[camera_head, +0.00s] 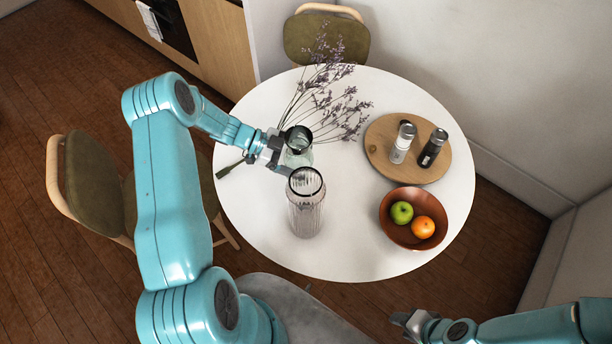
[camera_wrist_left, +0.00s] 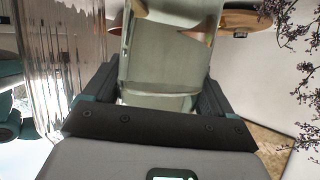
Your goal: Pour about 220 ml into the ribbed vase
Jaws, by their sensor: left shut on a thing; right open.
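The ribbed vase (camera_head: 306,215) is clear, ridged glass with a dark rim and stands upright on the round white table. It also shows at the left of the left wrist view (camera_wrist_left: 62,60). My left gripper (camera_head: 280,150) is shut on a clear, greenish glass vessel (camera_head: 298,158), just behind the vase. That vessel fills the middle of the left wrist view (camera_wrist_left: 165,65), between the two fingers. I cannot tell its liquid level or its exact tilt. No stream of liquid shows. My right gripper (camera_head: 408,322) is open and empty, below the table's front edge.
Dried lavender stems (camera_head: 325,100) lie across the table behind the glass vessel. A round wooden board (camera_head: 425,172) holds a white shaker (camera_head: 402,145) and a black shaker (camera_head: 433,150). A brown bowl (camera_head: 392,225) holds an apple and an orange. Table is clear left of the vase.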

